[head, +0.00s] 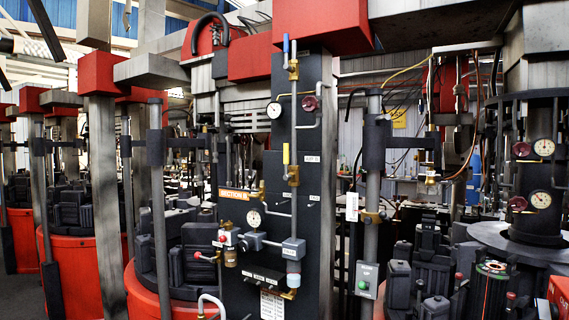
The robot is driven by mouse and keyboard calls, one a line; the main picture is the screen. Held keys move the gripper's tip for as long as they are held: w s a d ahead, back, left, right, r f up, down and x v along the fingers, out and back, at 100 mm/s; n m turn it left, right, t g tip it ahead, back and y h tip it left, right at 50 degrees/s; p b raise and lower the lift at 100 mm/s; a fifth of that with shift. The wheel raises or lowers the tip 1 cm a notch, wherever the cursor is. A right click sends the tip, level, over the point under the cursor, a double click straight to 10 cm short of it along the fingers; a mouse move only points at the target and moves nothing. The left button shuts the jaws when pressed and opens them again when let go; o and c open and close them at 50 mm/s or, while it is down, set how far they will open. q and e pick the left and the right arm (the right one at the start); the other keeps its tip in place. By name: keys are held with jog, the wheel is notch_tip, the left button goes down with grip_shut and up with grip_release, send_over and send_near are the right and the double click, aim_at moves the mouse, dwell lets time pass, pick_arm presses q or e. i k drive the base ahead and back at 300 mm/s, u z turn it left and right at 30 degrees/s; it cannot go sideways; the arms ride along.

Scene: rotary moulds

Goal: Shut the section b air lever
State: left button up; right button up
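An orange label reading SECTION B (237,194) is on the left side of a dark upright panel (312,225) in the middle of the head view. A yellow lever (286,155) stands upright beside a brass valve (293,176) on this panel. The small white labels are too blurred to tell which lever is the air lever. Neither of my grippers is in view.
Gauges (274,110) and grey pipes stand out from the panel. Red-based moulds with dark blocks (180,245) crowd the left, and a round machine (520,240) stands at the right.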

aim_at(287, 177)
jog(key=u, duration=0.05)
jog(key=k, duration=0.55)
jog(key=u, duration=0.75)
jog(key=i, duration=1)
jog(key=z, duration=0.5)
jog(key=i, duration=0.6)
jog(key=z, duration=0.7)
